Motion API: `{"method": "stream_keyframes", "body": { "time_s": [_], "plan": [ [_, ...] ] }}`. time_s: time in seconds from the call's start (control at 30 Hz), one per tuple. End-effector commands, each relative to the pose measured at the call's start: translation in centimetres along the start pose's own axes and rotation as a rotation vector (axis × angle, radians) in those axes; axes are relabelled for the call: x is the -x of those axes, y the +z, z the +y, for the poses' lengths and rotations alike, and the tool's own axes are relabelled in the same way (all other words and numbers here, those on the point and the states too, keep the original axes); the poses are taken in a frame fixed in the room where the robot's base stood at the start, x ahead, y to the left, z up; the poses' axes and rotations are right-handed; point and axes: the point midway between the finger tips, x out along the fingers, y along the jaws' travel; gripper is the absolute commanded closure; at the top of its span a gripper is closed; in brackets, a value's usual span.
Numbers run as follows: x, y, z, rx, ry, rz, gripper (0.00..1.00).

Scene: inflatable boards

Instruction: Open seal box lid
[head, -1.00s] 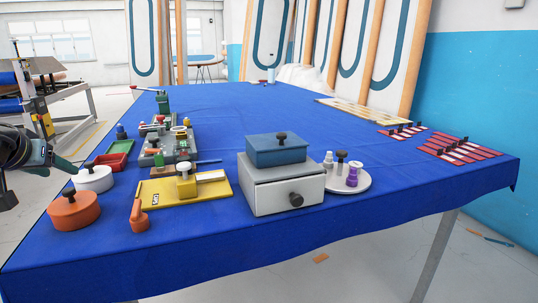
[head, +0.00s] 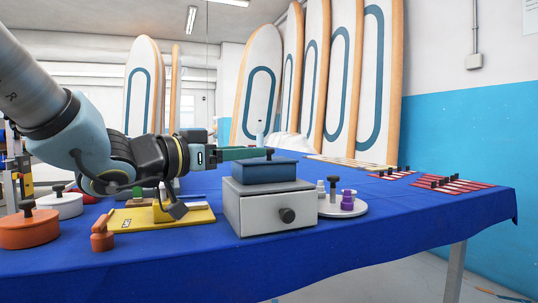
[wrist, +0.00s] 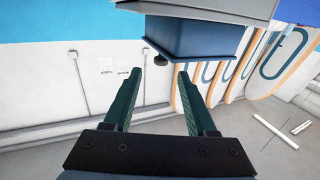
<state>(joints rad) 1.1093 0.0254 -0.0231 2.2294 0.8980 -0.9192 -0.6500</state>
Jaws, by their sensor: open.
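The seal box is a blue box (head: 268,172) with a slightly overhanging blue lid and a dark knob (head: 269,152) on top. It sits on a grey drawer unit (head: 250,206). The lid looks closed. My gripper (head: 264,153) has green fingers, is open and reaches in from the left at knob height. In the wrist view my gripper (wrist: 160,72) is empty. Whether a finger touches the knob cannot be told.
A round tray (head: 358,208) with small bottles stands right of the drawer unit. A yellow fixture (head: 190,216), an orange pot (head: 28,228), a white pot (head: 62,206) and an orange stamp-like piece (head: 103,236) are to the left. Red slatted panels (head: 452,185) lie at the right.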

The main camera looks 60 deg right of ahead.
Motion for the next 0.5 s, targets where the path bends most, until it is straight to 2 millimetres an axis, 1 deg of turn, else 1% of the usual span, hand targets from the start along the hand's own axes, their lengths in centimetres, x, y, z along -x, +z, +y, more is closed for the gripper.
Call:
{"method": "stream_keyframes", "body": {
  "time_s": [0.03,0.2,0.33,0.5],
  "plan": [
    [-1.1,0.1,0.0,0.002,0.003,-0.001,0.43],
    [-4.2,0.1,0.0,0.001,0.000,-0.002,0.43],
    [-5.9,0.1,-0.1,0.002,-0.002,-0.001,0.43],
    [-7.0,0.1,-0.1,0.001,-0.002,-0.002,0.43]
  ]
}}
